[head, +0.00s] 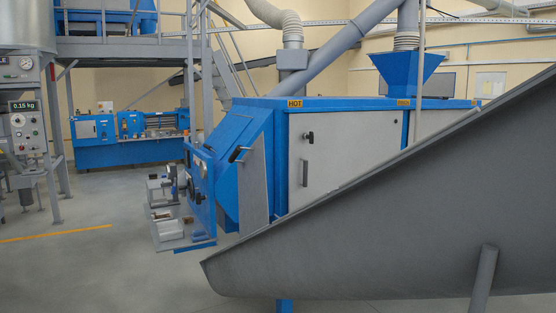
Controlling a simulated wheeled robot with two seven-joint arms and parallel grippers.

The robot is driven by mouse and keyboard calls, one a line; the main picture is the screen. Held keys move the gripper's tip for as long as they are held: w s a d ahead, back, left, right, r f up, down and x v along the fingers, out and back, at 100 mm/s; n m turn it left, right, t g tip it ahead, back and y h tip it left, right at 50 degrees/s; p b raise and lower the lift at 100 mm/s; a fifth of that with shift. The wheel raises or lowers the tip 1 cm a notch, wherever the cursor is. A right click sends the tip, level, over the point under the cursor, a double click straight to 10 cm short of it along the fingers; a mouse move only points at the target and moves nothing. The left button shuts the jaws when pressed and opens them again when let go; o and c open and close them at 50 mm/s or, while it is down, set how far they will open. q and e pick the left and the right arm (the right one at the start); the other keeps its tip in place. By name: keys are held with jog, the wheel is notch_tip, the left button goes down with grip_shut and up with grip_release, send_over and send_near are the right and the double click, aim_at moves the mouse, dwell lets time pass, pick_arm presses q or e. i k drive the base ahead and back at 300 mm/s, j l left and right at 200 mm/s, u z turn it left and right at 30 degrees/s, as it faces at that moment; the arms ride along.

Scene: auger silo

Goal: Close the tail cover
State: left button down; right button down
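A large blue and grey machine (262,120) with yellow HOT labels stands in the middle of the head view. Its long side has a light grey door (345,155) with a black handle, and this door looks shut. At its left end is a sloped blue housing (228,135) with a black lever handle (238,153) and a grey panel (253,190) below it. I cannot tell which part is the tail cover, or whether it stands open. Neither of my grippers is in view.
A big grey sloped trough (400,230) fills the lower right and hides the machine's lower part. A blue control panel (199,185) and small trays (168,230) stand left of the machine. The floor (90,260) at the lower left is clear.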

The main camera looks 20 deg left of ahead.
aim_at(254, 214)
jog(key=i+j+z, duration=0.15)
jog(key=j, duration=0.2)
jog(key=i+j+z, duration=0.15)
jog(key=j, duration=0.2)
jog(key=i+j+z, duration=0.15)
jog(key=j, duration=0.25)
jog(key=i+j+z, duration=0.1)
jog(key=j, duration=0.25)
jog(key=i+j+z, duration=0.15)
jog(key=j, duration=0.3)
jog(key=i+j, duration=0.1)
jog(key=j, duration=0.3)
jog(key=i+j, duration=0.1)
jog(key=j, duration=0.35)
jog(key=i+j, duration=0.1)
jog(key=j, duration=0.3)
jog(key=i+j, duration=0.15)
jog(key=j, duration=0.3)
jog(key=i+j+z, duration=0.1)
jog(key=j, duration=0.3)
jog(key=i+j, duration=0.1)
jog(key=j, duration=0.3)
